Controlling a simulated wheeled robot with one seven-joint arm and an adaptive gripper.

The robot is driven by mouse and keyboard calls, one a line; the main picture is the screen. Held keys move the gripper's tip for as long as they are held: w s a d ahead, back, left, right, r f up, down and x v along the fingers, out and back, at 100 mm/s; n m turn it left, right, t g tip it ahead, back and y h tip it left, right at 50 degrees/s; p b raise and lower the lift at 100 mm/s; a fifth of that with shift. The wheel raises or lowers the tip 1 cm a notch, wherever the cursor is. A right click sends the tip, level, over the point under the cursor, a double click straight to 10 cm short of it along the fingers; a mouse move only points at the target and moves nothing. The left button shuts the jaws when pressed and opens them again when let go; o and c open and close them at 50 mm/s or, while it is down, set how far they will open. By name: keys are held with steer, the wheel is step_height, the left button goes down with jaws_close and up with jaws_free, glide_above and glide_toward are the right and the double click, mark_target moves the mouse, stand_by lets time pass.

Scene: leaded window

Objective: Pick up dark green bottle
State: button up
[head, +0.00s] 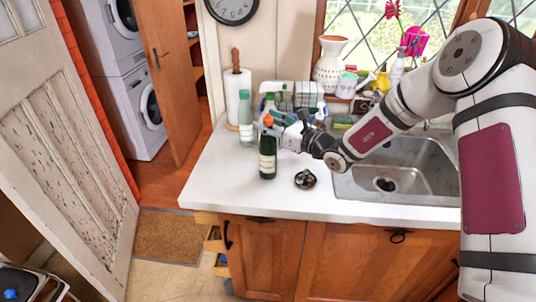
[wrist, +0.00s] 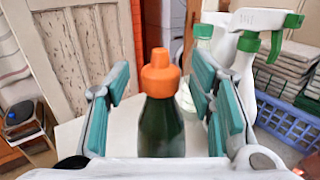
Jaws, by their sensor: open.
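The dark green bottle (head: 267,160) stands upright on the white countertop, near its front edge and left of the sink. It has an orange cap and a pale label. In the wrist view the dark green bottle (wrist: 161,127) is between my two teal finger pads, with a visible gap on each side. My gripper (head: 270,122) is open and reaches in from the right at the height of the bottle's upper part. In the wrist view my gripper (wrist: 163,80) frames the orange cap. The bottle's lower part is hidden there.
A pale green bottle (head: 246,120) stands close behind the dark one, next to a paper towel roll (head: 237,96). White spray bottles (wrist: 246,70) and a basket of cloths (wrist: 290,115) are nearby. A small dark object (head: 305,179) lies to the right, before the sink (head: 410,165).

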steer(key=shift+w+a, duration=0.15)
steer(key=shift+a, duration=0.05)
jaws_close()
steer(key=shift+r, duration=0.15)
